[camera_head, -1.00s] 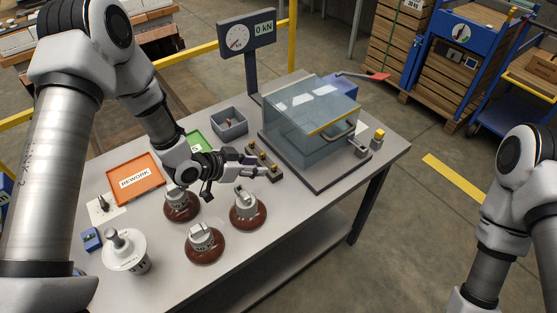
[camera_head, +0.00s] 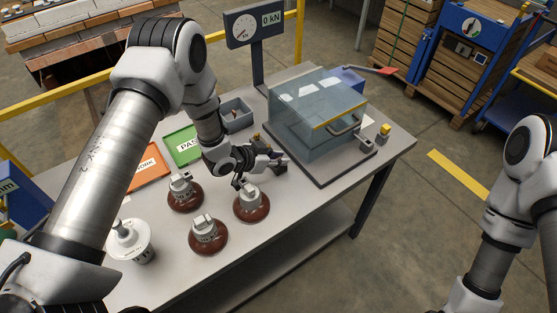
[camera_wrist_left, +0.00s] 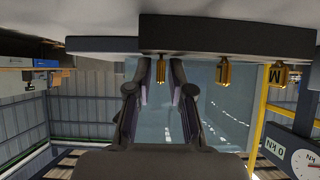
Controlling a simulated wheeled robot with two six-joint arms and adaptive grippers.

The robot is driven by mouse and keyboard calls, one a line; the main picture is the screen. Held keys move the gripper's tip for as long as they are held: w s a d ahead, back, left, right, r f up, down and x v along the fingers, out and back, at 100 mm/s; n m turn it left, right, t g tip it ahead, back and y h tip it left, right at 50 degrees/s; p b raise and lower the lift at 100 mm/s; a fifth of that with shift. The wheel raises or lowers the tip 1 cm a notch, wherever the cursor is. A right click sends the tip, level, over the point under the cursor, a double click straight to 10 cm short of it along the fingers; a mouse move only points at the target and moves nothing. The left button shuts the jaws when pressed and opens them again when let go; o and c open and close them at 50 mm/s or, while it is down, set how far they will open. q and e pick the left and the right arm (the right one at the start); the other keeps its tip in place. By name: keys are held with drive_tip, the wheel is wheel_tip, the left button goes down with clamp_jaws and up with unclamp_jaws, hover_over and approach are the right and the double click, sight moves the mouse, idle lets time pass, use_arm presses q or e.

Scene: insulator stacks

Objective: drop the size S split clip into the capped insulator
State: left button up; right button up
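My left gripper (camera_head: 263,170) is low over the table at the clip block, which it mostly hides in the head view. In the left wrist view the dark block (camera_wrist_left: 190,35) holds a row of brass-coloured clips. One is marked L (camera_wrist_left: 222,73) and one M (camera_wrist_left: 277,75). The third clip (camera_wrist_left: 160,69), its letter not readable, stands between the two open fingers (camera_wrist_left: 155,85), with gaps beside it. Brown insulators with grey metal tops (camera_head: 185,195), (camera_head: 208,236), (camera_head: 251,204) stand in front; I cannot tell which is the capped one. My right gripper is out of view.
A clear-walled box (camera_head: 318,112) stands right of the gripper. A white insulator (camera_head: 130,243) stands at front left. A green PASS tray (camera_head: 178,147), an orange REWORK tray (camera_head: 147,170) and a grey bin (camera_head: 237,116) lie behind. A gauge (camera_head: 252,28) rises at the back.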

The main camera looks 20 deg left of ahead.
use_arm(q)
clamp_jaws()
